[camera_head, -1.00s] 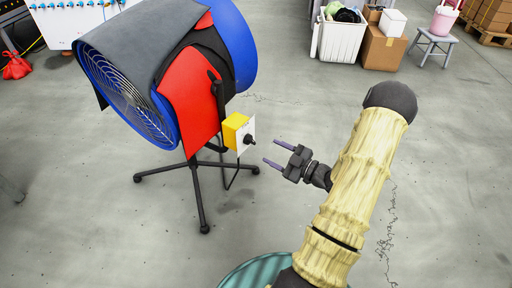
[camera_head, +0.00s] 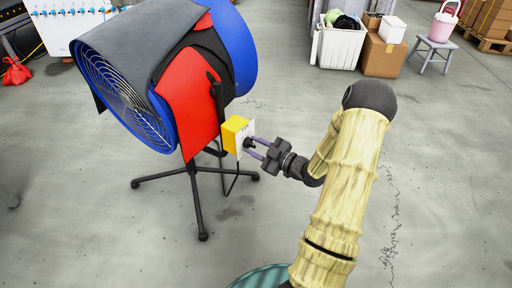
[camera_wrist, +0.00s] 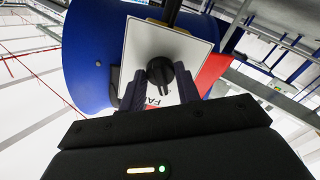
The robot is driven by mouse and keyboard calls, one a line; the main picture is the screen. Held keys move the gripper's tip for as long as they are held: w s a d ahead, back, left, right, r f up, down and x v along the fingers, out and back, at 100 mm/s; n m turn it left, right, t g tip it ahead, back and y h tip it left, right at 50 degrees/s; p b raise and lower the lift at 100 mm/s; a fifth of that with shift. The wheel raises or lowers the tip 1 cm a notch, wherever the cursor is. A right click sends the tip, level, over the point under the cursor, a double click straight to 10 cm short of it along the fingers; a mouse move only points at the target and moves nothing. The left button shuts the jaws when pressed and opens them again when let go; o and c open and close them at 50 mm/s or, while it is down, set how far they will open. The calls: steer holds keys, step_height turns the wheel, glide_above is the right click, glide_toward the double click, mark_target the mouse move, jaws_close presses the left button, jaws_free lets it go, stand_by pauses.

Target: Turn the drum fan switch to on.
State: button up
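The drum fan (camera_head: 160,75) stands on a black stand, with a blue drum, red side panels and a grey cloth over its top. Its switch box is yellow (camera_head: 233,131) with a white face plate (camera_wrist: 188,48), and a black rotary knob (camera_wrist: 160,71) sits on that plate. My gripper (camera_head: 255,147) is at the switch box, its fingers pointing at the plate. In the wrist view the open fingers (camera_wrist: 160,92) lie on either side of the knob, with gaps visible. I cannot tell whether they touch it. Lettering on the plate is partly hidden by the fingers.
The fan's black stand legs (camera_head: 201,200) spread on the floor below the switch box. A white bin (camera_head: 340,45), a cardboard box (camera_head: 381,55) and a grey stool (camera_head: 434,48) stand at the back right. The floor right of my arm is clear.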

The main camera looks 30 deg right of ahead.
steer(key=shift+c, duration=0.7)
steer(key=shift+r+m+p, duration=0.1)
steer(key=shift+m+p, duration=0.3)
steer(key=shift+p, duration=0.35)
steer(key=shift+r+m+p, duration=0.1)
steer(key=shift+m+p, duration=0.4)
steer(key=shift+p, duration=0.3)
steer(key=m+p, duration=0.4)
steer(key=p, duration=0.1)
steer(key=shift+s+p, duration=0.1)
steer(key=shift+p, duration=0.3)
steer(key=m+p, duration=0.3)
steer(key=shift+a+m+p, duration=0.1)
steer(key=shift+m+p, duration=0.2)
steer(key=shift+f+m+p, duration=0.25)
steer(key=shift+m+p, duration=0.8)
steer(key=shift+m, duration=0.25)
steer(key=o, duration=0.9)
